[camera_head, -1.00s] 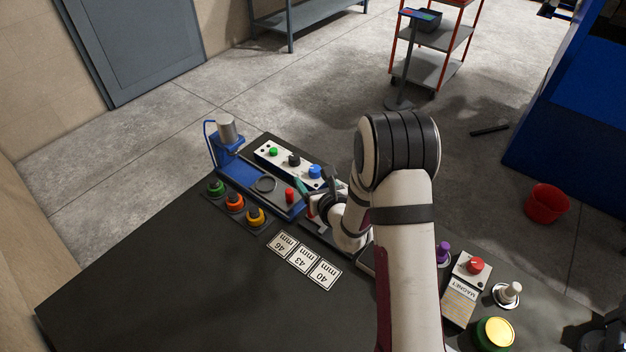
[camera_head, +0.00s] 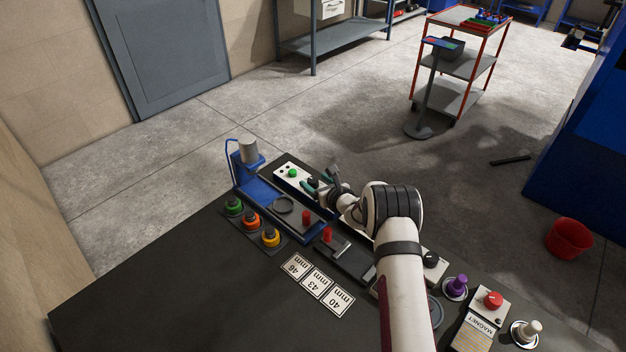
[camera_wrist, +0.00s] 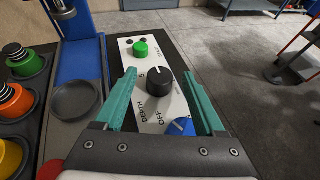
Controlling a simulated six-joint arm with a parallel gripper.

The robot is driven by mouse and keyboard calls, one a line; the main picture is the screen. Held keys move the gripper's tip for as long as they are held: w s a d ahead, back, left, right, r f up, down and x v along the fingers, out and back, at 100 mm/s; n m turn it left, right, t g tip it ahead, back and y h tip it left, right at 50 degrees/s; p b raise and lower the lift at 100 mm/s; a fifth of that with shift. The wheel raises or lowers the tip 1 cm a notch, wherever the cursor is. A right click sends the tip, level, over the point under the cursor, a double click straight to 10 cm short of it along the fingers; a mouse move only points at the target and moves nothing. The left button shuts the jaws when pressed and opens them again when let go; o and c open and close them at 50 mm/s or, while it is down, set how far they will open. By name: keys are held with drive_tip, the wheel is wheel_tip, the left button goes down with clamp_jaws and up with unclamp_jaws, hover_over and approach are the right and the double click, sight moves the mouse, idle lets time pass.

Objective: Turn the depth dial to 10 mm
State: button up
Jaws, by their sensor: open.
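The depth dial is a round black knob (camera_wrist: 160,83) on a white control panel (camera_wrist: 168,52), with the word DEPTH printed beside it. In the wrist view it shows between the two teal fingers of my gripper (camera_wrist: 159,90), which is open and empty. I cannot tell the knob's exact setting. A green button (camera_wrist: 140,49) lies beyond the dial and a blue knob (camera_wrist: 181,127) nearer, by the word OFF. In the head view my gripper (camera_head: 318,186) is over the panel (camera_head: 283,168), where it partly covers the dial.
The blue press (camera_head: 258,185) stands left of the panel, with a round dark plate (camera_wrist: 75,100) on its base. Green, orange and yellow knobs (camera_head: 252,221) stand further left. Cards marked 46, 43 and 40 mm (camera_head: 315,284) lie on the dark table (camera_head: 190,290).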

drive_tip(key=shift+x, duration=1.15)
clamp_jaws()
